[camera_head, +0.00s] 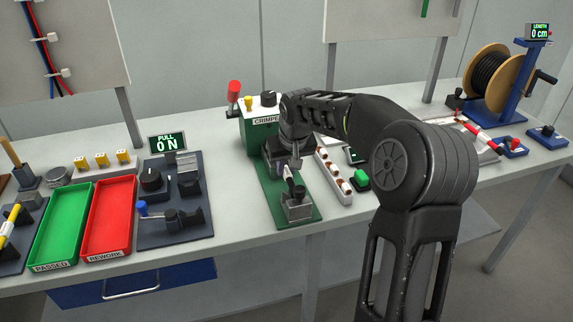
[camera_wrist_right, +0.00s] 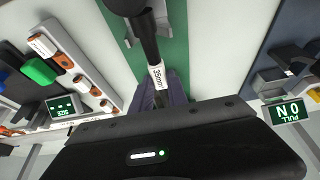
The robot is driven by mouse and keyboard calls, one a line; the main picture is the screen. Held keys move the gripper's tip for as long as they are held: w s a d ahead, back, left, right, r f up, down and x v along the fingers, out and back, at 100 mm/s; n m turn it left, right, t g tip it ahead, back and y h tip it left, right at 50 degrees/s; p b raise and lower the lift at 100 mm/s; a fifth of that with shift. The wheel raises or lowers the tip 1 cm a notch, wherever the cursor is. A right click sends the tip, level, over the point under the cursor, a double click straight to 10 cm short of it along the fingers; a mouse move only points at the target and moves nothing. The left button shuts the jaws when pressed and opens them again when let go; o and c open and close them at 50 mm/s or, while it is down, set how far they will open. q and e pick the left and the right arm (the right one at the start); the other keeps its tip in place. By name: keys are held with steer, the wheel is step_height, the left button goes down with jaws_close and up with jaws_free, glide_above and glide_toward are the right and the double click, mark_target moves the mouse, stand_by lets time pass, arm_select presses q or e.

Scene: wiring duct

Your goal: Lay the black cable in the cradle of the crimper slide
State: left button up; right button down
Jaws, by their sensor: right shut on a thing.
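The green crimper (camera_head: 262,130) stands near the middle of the bench, its green base plate (camera_head: 268,198) reaching toward the front edge. A grey slide block with the cradle (camera_head: 297,210) sits near the plate's front end. My right gripper (camera_head: 289,168) is low over this plate, shut on the black cable (camera_wrist_right: 150,45), which carries a white 35mm² label (camera_wrist_right: 157,76). In the right wrist view the cable runs away from the fingers over the green plate, toward grey parts of the slide. I cannot tell whether it touches the cradle. My left gripper is not in view.
A white rack of brown-and-white pieces (camera_head: 322,160) stands close right of the crimper plate. The dark pull tester (camera_head: 175,235) stands left, beside red (camera_head: 108,252) and green trays (camera_head: 62,262). A cable reel (camera_head: 512,72) stands at the far right.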

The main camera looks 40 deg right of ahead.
steer(key=shift+f+b, duration=0.3)
steer(key=shift+f, duration=0.4)
steer(key=c, duration=1.2)
jaws_free()
steer(key=shift+r, duration=0.1)
steer(key=shift+v, duration=3.85)
